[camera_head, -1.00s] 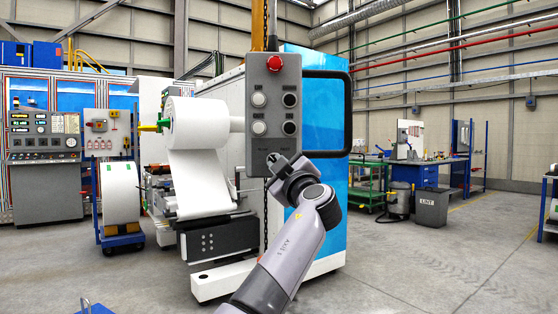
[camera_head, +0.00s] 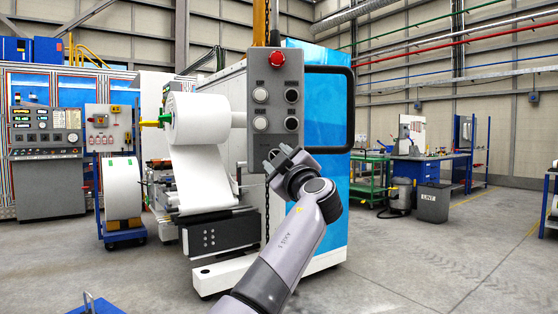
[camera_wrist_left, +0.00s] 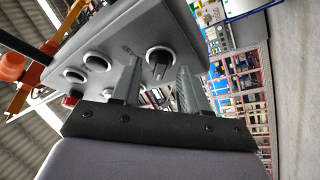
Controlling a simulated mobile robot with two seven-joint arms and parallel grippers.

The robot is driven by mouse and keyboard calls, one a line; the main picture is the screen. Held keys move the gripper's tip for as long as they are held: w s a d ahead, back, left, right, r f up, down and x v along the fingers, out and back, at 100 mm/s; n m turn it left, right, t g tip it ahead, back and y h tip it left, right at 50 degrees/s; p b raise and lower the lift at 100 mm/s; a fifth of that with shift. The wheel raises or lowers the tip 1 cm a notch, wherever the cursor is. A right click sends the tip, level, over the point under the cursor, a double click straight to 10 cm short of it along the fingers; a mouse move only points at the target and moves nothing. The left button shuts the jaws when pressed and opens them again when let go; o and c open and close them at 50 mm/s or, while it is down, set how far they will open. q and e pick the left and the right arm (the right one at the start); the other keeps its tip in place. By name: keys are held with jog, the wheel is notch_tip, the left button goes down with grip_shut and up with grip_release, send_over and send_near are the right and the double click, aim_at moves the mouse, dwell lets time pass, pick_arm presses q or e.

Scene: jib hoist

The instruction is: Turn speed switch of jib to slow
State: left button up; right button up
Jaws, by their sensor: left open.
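A dark rotary switch (camera_wrist_left: 159,63) with a pale ring shows in the left wrist view on the pendant's face. In the head view, my gripper covers this lower part. My left gripper (camera_head: 281,154) is in front of the pendant's lower end. In the left wrist view its open fingers (camera_wrist_left: 158,84) point toward the switch, one on each side of its line. Contact cannot be told. My right gripper is not in view.
A dark chain (camera_head: 267,215) hangs below the pendant. A white paper roll (camera_head: 202,118) on a machine stands behind it at left. A blue and white machine body (camera_head: 322,180) is behind at right. The floor to the right is mostly clear.

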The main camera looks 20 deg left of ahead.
pick_arm(q)
jog(key=b+v, duration=0.1)
jog(key=v, duration=0.6)
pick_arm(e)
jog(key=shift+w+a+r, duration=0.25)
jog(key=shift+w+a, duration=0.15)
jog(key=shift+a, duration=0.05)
